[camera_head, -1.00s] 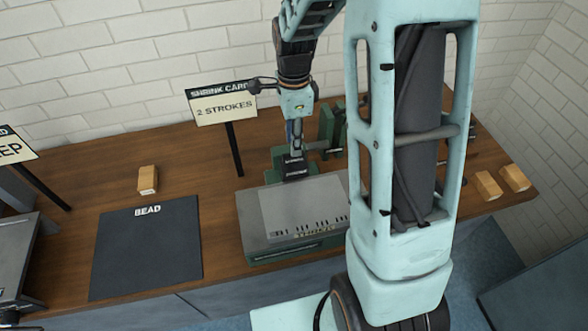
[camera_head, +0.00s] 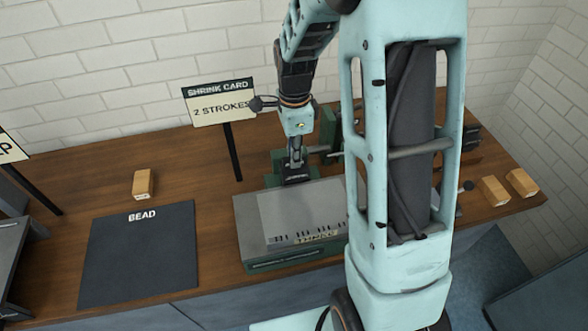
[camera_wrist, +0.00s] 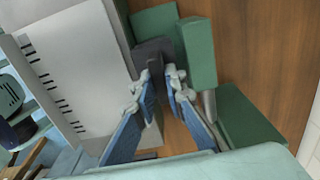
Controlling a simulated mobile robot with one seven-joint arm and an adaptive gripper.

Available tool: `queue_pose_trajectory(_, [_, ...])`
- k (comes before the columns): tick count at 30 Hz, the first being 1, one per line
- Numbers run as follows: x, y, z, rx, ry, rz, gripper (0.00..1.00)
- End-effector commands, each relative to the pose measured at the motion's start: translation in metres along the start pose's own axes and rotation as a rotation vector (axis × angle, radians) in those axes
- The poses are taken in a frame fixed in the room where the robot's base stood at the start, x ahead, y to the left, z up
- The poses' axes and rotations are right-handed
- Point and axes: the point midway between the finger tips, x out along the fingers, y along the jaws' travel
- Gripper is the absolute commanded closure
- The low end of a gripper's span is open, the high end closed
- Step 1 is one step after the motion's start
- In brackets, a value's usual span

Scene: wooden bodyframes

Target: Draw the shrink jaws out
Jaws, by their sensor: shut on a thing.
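The shrink jaws appear as a small dark block (camera_head: 297,179) at the back edge of the green machine, mostly covered by my gripper in the head view. In the wrist view the dark block (camera_wrist: 152,52) lies between and just beyond my fingertips, beside green blocks. My gripper (camera_head: 294,167) points down at it from above. In the wrist view my gripper (camera_wrist: 163,82) has its blue fingers around a dark part of the block. Exact finger contact is partly hidden. A grey sheet with tick marks (camera_head: 290,212) lies on the machine in front of the block.
The shrink card sign (camera_head: 220,102) reads "2 STROKES" and stands on a post close left of my arm. A dark BEAD mat (camera_head: 138,255) and a wooden block (camera_head: 143,184) lie left. Two wooden blocks (camera_head: 508,187) lie right. My arm hides the bench's middle right.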

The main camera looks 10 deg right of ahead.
Motion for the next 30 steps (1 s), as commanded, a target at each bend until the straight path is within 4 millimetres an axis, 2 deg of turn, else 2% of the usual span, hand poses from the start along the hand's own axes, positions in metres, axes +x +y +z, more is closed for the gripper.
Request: queue_pose_trajectory(30, [-0.011, -0.001, 0.000, 0.000, 0.000, -0.002, 1.00])
